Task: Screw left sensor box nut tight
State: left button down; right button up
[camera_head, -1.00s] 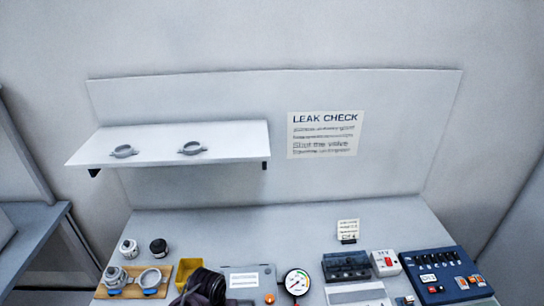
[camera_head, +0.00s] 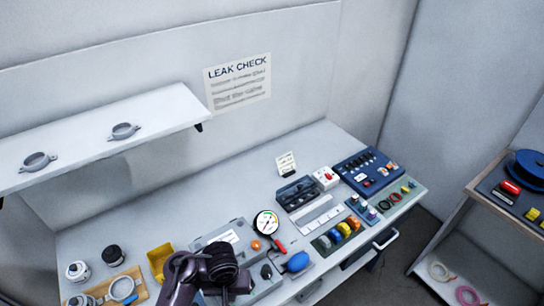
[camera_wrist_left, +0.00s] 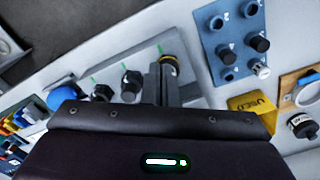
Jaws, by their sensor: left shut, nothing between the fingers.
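The grey sensor box (camera_wrist_left: 140,70) shows in the wrist view, with black nuts in a row, each beside a green mark. The nut with a yellow ring (camera_wrist_left: 171,62), nearest the yellow bin, is partly hidden behind my left gripper (camera_wrist_left: 163,72). In the head view my arm hides much of the box (camera_head: 264,288). My right gripper is not in view.
A yellow bin (camera_head: 160,258) stands left of the arm. A pressure gauge (camera_head: 266,222) and a blue bulb (camera_head: 298,262) stand to the right. The bench back (camera_head: 180,205) is bare.

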pick_arm(q)
notch_tip(320, 180, down, 4)
jog(key=shift+a+b, duration=0.1)
jog(key=shift+b, duration=0.6)
jog(key=shift+f+b, duration=0.4)
jog(key=shift+f, duration=0.25)
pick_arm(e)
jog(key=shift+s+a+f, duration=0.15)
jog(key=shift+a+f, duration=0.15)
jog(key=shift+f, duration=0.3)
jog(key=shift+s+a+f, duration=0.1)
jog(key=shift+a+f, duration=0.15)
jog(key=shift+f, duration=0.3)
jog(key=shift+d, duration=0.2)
pick_arm(q)
jog(key=shift+w+a, duration=0.1)
jog(key=shift+w, duration=0.1)
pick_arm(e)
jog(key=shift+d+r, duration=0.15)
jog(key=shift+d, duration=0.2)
